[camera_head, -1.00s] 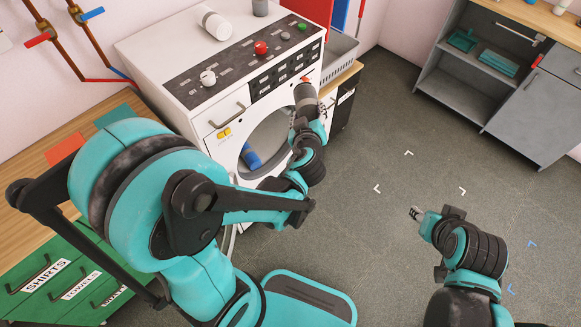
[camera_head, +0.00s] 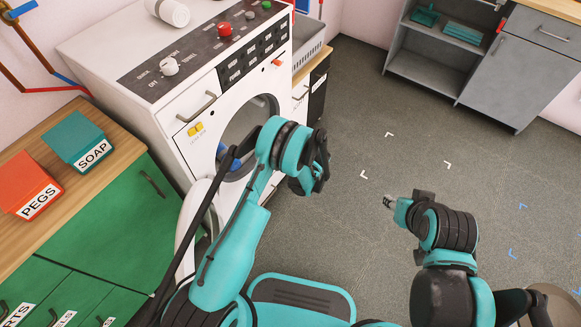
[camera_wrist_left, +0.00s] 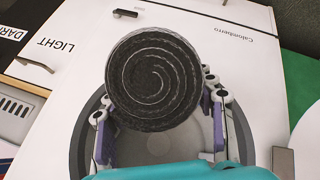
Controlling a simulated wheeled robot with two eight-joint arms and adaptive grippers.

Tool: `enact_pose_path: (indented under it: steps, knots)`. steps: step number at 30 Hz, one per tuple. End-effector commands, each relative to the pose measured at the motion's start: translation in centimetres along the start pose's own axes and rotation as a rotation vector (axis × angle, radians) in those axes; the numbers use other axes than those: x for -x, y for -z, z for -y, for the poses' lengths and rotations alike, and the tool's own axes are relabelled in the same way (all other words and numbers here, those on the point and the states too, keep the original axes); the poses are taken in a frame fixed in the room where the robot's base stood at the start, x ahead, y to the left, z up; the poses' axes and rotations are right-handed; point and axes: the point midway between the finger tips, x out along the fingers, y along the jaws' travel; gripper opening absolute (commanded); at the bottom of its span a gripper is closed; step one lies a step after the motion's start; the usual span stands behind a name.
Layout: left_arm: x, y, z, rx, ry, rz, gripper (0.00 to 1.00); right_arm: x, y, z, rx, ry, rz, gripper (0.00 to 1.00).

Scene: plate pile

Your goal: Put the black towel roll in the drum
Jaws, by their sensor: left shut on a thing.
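The black towel roll (camera_wrist_left: 155,80), a dark spiral-ended cylinder, sits between the fingers of my left gripper (camera_wrist_left: 158,122) in the left wrist view. The gripper is shut on it. Behind the roll are the white machine front and the dark round rim of the drum opening (camera_wrist_left: 245,150); the roll covers part of the opening. In the head view the drum opening (camera_head: 248,122) is partly covered by my left arm, and the roll and left fingertips are hidden. My right gripper (camera_head: 388,201) is over the floor, away from the machine; its finger opening is too small to judge.
A blue item (camera_head: 232,160) shows inside the drum. The open white door (camera_head: 188,225) stands left of the opening. A white roll (camera_head: 168,11) lies on the machine top. Green drawers (camera_head: 110,210) are at left; open floor is at right.

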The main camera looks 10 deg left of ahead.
Motion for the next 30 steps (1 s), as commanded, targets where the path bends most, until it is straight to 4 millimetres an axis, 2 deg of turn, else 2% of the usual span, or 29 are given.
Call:
enact_pose_path:
  steps: [3,8,30]
  knots:
    - [-1.4,-0.9,0.9,0.020,0.015,0.008,0.20,-0.3,-0.2,0.0,0.000,0.000,0.000,0.40]
    - [-1.9,-0.6,0.9,0.026,0.020,0.010,0.20,-0.3,-0.2,0.0,0.000,0.000,0.000,0.40]
    - [-6.2,5.4,-0.8,0.025,0.019,0.009,0.20,-0.3,-0.2,0.0,0.000,0.000,0.000,0.40]
